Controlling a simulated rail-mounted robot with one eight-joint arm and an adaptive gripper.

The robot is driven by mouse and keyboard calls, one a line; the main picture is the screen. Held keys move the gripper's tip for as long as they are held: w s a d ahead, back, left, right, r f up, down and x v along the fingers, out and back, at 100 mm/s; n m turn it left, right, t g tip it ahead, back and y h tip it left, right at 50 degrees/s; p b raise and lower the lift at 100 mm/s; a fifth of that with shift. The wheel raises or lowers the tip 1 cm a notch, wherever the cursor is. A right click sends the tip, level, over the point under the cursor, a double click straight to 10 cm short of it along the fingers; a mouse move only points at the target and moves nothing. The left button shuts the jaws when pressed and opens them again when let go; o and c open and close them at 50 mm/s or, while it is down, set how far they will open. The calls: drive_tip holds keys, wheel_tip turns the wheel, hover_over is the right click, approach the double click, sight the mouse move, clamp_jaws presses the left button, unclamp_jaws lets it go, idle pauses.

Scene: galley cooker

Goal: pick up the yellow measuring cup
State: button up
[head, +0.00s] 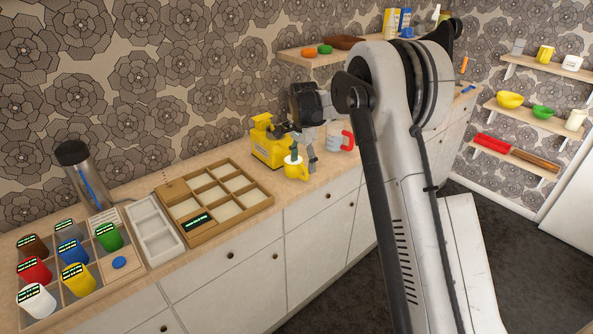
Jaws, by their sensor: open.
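A small yellow cup (294,170) with a pale top stands on the wooden counter, in front of a yellow machine (270,148); it looks like the measuring cup, but its markings are too small to tell. A green piece shows just above its rim. My gripper (301,151) is open and points down at the cup, with one grey finger at its right side. The other finger is hard to make out against the machine. I cannot tell whether the gripper touches the cup.
A white and red mug (340,138) stands close right of my gripper. Left on the counter are a wooden compartment tray (262,201), a white tray (162,252), several labelled coloured containers and a steel cylinder (88,175). Shelves (530,117) hang at right.

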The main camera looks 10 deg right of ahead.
sight(305, 168)
drive_tip(key=f, duration=0.5)
drive_tip(key=shift+d, duration=0.2)
drive_tip(key=shift+r, duration=0.1)
drive_tip(key=c, duration=1.4)
drive_tip(key=shift+c, duration=0.2)
drive_tip(key=shift+r, duration=0.1)
drive_tip(key=shift+r, duration=0.5)
drive_tip(key=shift+s+d+r, duration=0.15)
drive_tip(key=shift+s+d, duration=0.05)
drive_tip(key=shift+s, duration=0.05)
drive_tip(key=s+d+b, duration=0.1)
drive_tip(key=s+d, duration=0.3)
drive_tip(key=s, duration=0.3)
drive_tip(key=s+d, duration=0.4)
drive_tip(key=s, duration=0.4)
drive_tip(key=shift+d+b, duration=0.2)
drive_tip(key=shift+b, duration=0.15)
